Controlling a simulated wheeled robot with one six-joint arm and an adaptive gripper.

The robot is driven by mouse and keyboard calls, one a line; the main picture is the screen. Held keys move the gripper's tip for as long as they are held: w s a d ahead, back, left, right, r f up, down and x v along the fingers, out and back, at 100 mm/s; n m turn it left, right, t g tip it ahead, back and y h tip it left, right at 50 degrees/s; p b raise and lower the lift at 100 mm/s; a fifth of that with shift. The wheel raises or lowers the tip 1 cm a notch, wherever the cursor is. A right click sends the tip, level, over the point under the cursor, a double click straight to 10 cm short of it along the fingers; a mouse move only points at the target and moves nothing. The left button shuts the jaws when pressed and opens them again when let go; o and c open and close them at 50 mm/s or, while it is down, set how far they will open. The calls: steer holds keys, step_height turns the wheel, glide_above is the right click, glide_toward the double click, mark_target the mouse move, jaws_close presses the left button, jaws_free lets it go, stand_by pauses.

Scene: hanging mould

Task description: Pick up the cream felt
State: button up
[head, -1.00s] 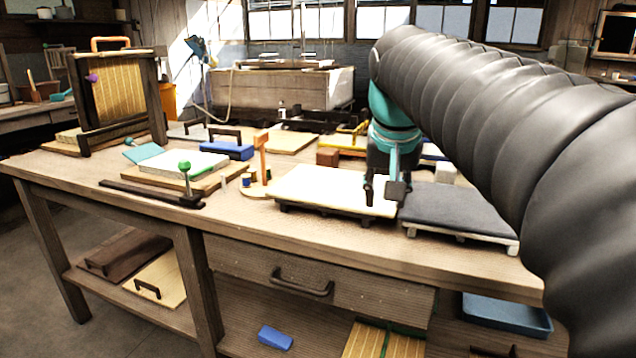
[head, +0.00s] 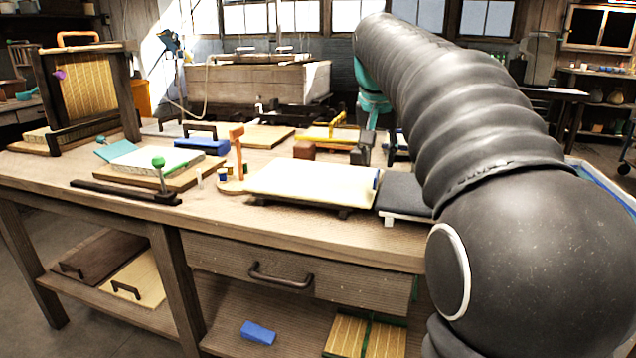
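The cream felt (head: 312,180) lies flat as a pale sheet on a low dark slatted stand on the bench, right of centre in the head view. My arm covers the bench to the right of the gripper.
A dark grey felt (head: 402,192) lies on a pale stand just right of the cream one, partly hidden by my arm. A brown block (head: 304,150) sits behind.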

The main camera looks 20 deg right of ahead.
mark_target(377, 173)
steer(key=shift+w+b+x, duration=0.15)
steer(key=shift+x, duration=1.4)
steer(key=shift+w+b+x, duration=0.1)
steer(key=shift+b+x, duration=0.05)
steer(key=shift+x, duration=1.4)
steer(key=shift+r, duration=0.2)
jaws_close()
